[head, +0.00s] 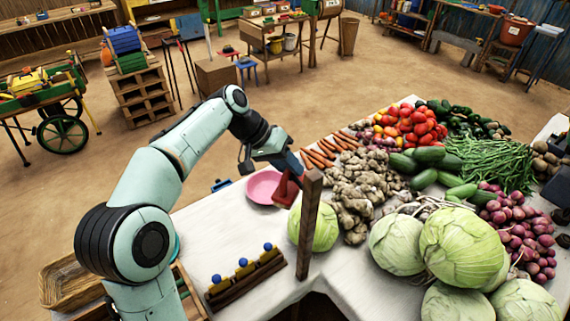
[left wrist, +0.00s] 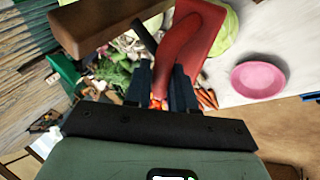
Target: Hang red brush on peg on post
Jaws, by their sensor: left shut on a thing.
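The red brush (head: 286,189) is held in the air beside the upper part of the wooden post (head: 309,225). My left gripper (head: 284,165) is shut on it. In the left wrist view the gripper's dark fingers (left wrist: 161,92) close on the red handle (left wrist: 190,40), and the wide red part lies to its right. The post (left wrist: 105,30) crosses the upper left there. A short dark bar, which looks like the peg (left wrist: 144,36), sticks out from the post close to the brush. The brush and post look apart; I cannot tell if brush and peg touch. My right gripper is not in view.
A pink plate (head: 263,187) lies on the white-covered table behind the brush. Cabbages (head: 318,228), ginger (head: 368,188) and other vegetables fill the right side. A dark rack with blue-topped yellow pieces (head: 245,274) stands left of the post's foot.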

